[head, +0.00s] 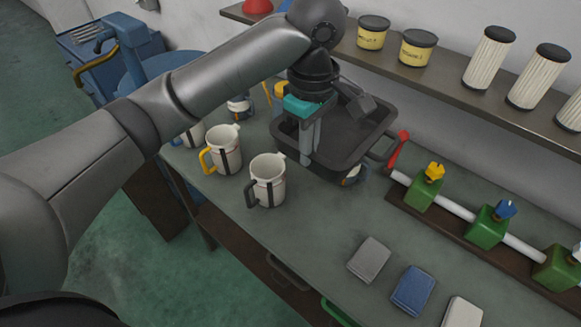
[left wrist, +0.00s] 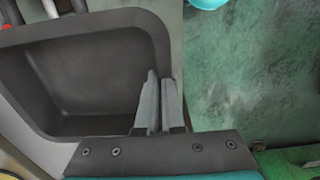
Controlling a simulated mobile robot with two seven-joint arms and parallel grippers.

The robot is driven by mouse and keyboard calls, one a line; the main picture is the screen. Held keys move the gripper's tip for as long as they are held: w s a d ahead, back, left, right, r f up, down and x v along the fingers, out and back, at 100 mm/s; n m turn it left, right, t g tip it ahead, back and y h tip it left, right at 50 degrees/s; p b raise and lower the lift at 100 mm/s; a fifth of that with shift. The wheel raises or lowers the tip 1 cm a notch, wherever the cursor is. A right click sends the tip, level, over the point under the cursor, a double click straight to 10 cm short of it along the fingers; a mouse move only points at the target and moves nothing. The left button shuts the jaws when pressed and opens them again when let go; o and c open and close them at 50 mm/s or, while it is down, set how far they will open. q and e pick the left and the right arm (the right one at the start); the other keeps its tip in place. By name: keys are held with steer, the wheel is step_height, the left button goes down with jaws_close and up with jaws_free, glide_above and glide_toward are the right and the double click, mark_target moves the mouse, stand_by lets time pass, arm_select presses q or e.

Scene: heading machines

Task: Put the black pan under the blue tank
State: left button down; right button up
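The black pan (head: 345,125) is a rectangular tray over the back of the workbench, by the shelf. My left gripper (head: 311,138) points down at its near-left wall, with the fingers close together on the rim. In the left wrist view the pan (left wrist: 85,85) fills the left side, and the fingers (left wrist: 159,105) straddle its rim, seemingly pinching it. The pan partly hides a mug below its near-right edge; whether it touches the mug I cannot tell. The blue tank (head: 150,66) stands on the floor beyond the bench's left end. My right gripper is not in view.
Two mugs (head: 268,181) (head: 222,149) stand left of the pan, others behind. A shelf (head: 450,85) with jars and filters runs along the wall. A pipe with green valves (head: 487,226) lies right. Grey and blue blocks (head: 412,290) lie in front. Green floor is open at left.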

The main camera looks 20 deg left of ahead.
arm_select(q)
steer(key=shift+s+f+b, duration=0.15)
steer(key=shift+f+b, duration=1.9)
steer(key=shift+f, duration=11.65)
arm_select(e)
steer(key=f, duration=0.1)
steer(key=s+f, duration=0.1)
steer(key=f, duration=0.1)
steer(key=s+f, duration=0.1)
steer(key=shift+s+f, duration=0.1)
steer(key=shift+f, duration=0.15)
arm_select(q)
steer(key=c, duration=1.5)
jaws_free()
steer(key=shift+f, duration=0.1)
steer(key=o, duration=0.4)
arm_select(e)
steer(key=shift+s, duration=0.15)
arm_select(q)
steer(key=shift+o, duration=0.2)
